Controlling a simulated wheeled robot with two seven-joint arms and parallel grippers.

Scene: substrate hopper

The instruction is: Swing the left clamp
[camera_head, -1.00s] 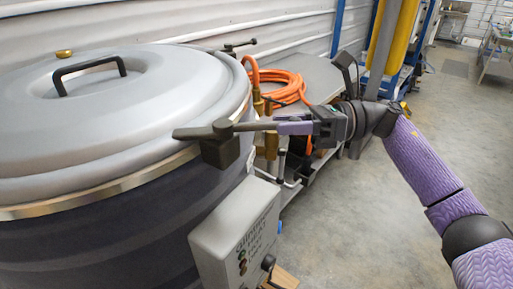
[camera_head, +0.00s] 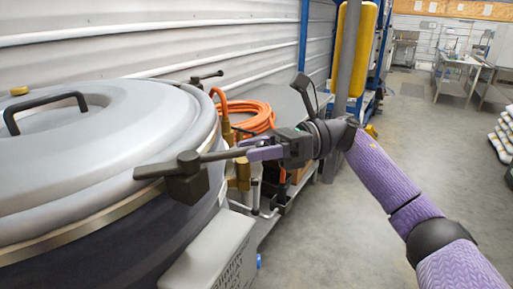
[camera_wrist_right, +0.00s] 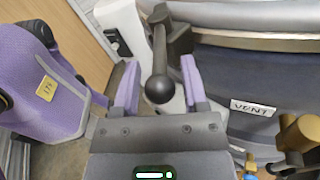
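The near dark clamp (camera_head: 187,183) is mounted at the rim of the large grey round lid (camera_head: 100,140). Its flat arm points left over the lid's edge, and its handle points right, away from the vessel. My right gripper (camera_head: 262,153) is at the outer end of this handle. In the right wrist view, the handle's ball knob (camera_wrist_right: 158,89) lies between the two purple fingers of the right gripper (camera_wrist_right: 159,80), with gaps on both sides. The fingers are open. My left gripper is not in view.
A second clamp (camera_head: 205,77) is at the lid's far rim. A grey box (camera_head: 210,255) with lettering is on the vessel's side below the near clamp. An orange hose (camera_head: 250,115) and brass fittings are close behind my right gripper.

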